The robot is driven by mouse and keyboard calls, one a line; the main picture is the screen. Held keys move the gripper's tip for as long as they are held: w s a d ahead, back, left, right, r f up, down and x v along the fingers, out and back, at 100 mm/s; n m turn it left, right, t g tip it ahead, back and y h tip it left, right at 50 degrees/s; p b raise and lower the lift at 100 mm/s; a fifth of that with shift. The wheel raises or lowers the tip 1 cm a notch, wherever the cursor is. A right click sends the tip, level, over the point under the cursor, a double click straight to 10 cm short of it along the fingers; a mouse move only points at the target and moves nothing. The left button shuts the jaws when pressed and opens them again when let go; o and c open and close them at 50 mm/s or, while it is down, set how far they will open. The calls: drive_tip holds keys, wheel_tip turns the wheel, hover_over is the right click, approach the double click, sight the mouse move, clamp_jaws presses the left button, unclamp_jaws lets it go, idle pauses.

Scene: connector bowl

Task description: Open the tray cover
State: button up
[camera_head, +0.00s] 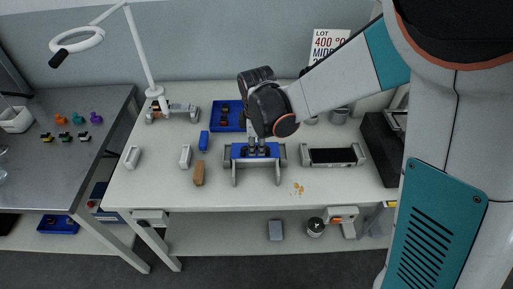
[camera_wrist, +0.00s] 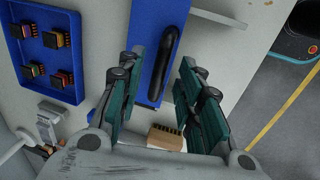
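The tray cover (camera_head: 240,151) is a blue panel in a grey frame at the middle of the white table. In the wrist view the blue cover (camera_wrist: 151,80) carries a long black bar-shaped handle (camera_wrist: 172,52). The cover looks flat and closed. My gripper (camera_head: 257,148) is over the cover, pointing down, and hides part of it. In the wrist view the two teal fingers of my gripper (camera_wrist: 160,78) are spread apart and empty. The handle lies between and beyond the fingertips; I cannot tell how far below. No contact shows.
A blue tray (camera_head: 216,106) with several small connectors stands behind the cover. A brown connector (camera_head: 198,173) and a blue block (camera_head: 203,140) lie to its left. A grey-framed black tray (camera_head: 333,156) stands to its right. A lamp (camera_head: 148,70) rises at the back left.

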drive_tip(key=shift+f, duration=0.35)
drive_tip(key=shift+c, duration=0.3)
clamp_jaws()
drive_tip(key=s, duration=0.7)
drive_tip(key=shift+s+a, duration=0.1)
drive_tip(key=shift+o, duration=0.3)
unclamp_jaws()
